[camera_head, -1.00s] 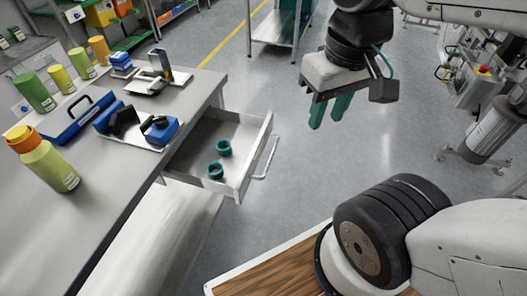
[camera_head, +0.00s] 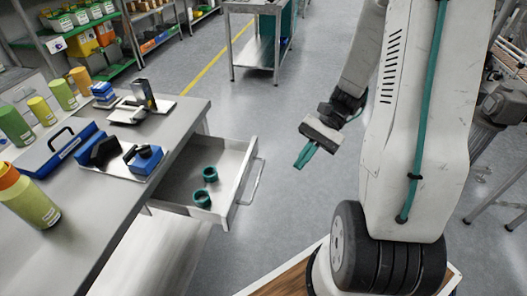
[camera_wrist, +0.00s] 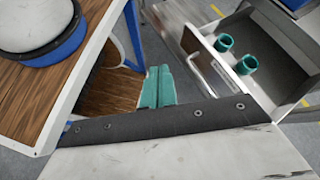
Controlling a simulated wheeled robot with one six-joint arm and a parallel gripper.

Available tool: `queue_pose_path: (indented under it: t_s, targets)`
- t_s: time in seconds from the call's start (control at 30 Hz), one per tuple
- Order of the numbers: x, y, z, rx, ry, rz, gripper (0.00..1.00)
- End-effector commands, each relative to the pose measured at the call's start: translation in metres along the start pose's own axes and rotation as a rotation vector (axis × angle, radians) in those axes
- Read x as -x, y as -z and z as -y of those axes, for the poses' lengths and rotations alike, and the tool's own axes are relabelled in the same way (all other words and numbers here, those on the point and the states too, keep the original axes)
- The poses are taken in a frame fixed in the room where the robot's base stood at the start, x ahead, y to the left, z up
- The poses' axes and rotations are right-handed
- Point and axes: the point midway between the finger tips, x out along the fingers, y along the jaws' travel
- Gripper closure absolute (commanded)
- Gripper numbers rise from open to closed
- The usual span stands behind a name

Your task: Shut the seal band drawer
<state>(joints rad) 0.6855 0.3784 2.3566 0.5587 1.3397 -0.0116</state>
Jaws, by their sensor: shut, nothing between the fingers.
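The seal band drawer (camera_head: 228,200) is pulled out from the grey bench, with a bar handle (camera_head: 253,182) on its front. Two teal ring-shaped bands (camera_head: 205,184) sit inside it. My gripper (camera_head: 303,160) is to the right of the drawer front, apart from the handle, with its teal fingers together and nothing between them. In the wrist view the fingers (camera_wrist: 157,88) point ahead, and the open drawer (camera_wrist: 268,90) with its handle (camera_wrist: 208,72) and two bands (camera_wrist: 235,54) is to their right.
The floor right of the drawer is clear.

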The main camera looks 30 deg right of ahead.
Motion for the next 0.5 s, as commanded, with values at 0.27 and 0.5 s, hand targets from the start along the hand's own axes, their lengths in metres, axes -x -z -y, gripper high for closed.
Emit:
queue_pose_path:
  t_s: [0.27, 0.5]
  targets:
    - [-0.006, 0.087, -0.001, -0.282, 0.404, 0.231, 1.0]
    - [-0.006, 0.165, -0.002, -0.48, 0.769, 0.369, 1.0]
